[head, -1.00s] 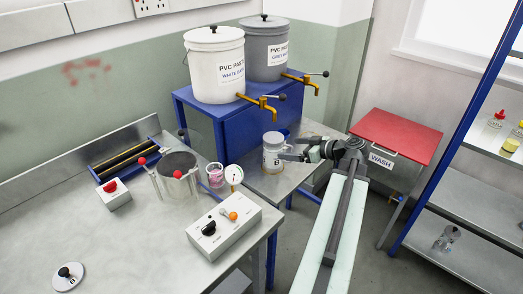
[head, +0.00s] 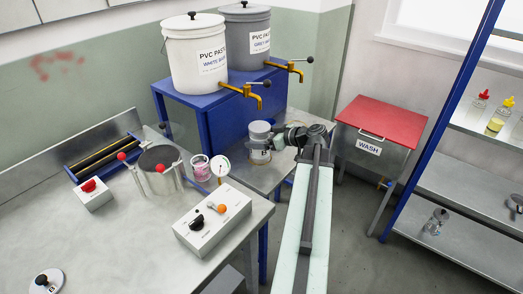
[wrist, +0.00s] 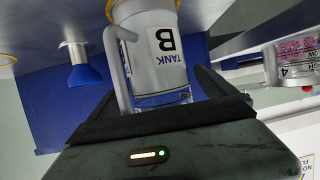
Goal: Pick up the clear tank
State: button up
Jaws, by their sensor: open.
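The jar-like tank marked B (head: 259,145) stands on the low metal table in front of the blue stand, under a tap. It has a greyish top and a side handle. In the wrist view the tank (wrist: 150,65) shows its "TANK B" label and lies between my fingers. My gripper (head: 280,138) reaches it from the right in the head view. In the wrist view my gripper (wrist: 155,88) is open, with its fingers either side of the lower picture part of the tank. I cannot tell whether they touch it.
The blue stand (head: 222,120) carries two paste buckets with brass taps. A pink cup (head: 200,169), a dial (head: 221,168) and a control box (head: 214,218) are left on the bench. A red-topped wash bin (head: 387,130) and shelving (head: 460,250) stand right.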

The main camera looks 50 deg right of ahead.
jog(key=shift+r, duration=0.1)
grip_shut()
jog(key=shift+r, duration=0.1)
